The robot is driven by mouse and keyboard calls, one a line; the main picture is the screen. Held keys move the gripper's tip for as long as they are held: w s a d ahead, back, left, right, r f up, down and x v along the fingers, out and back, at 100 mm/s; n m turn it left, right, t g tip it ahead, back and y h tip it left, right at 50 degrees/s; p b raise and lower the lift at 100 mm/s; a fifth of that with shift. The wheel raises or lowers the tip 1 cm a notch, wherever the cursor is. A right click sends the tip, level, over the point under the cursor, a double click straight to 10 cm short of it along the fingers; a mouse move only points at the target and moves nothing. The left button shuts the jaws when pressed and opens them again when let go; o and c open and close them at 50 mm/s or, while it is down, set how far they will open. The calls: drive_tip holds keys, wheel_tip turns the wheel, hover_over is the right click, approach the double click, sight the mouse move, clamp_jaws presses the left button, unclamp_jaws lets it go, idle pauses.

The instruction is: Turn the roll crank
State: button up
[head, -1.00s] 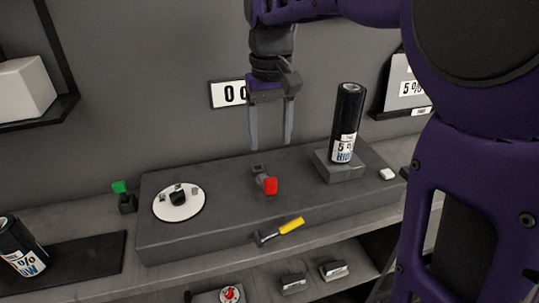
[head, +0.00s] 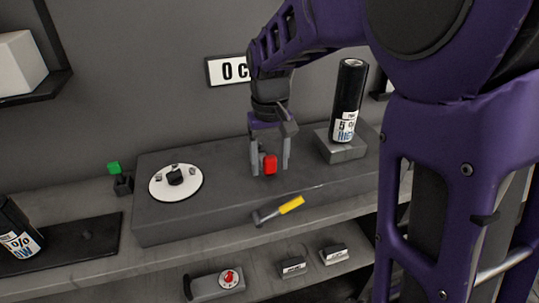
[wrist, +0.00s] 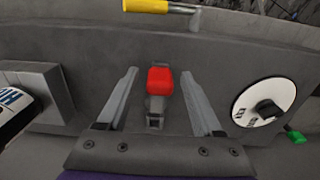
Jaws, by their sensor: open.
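A crank-like part with a yellow handle (head: 291,204) is on the front of the dark grey block (head: 225,205); it also shows at the top of the wrist view (wrist: 146,6). A small lever with a red knob (head: 270,165) stands on top of the block, and its knob fills the middle of the wrist view (wrist: 160,80). My gripper (head: 270,173) points down over the block. Its fingers are open, one on each side of the red knob, with a gap on both sides in the wrist view. Nothing is held.
A round white dial (head: 158,188) with a black knob is on the block's left. A black labelled roll (head: 348,100) stands on a grey pedestal (head: 347,150) to the right. A green-topped switch (head: 114,168) is left of the block. A lower shelf holds a red button (head: 230,277).

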clamp_jaws()
idle(1.3)
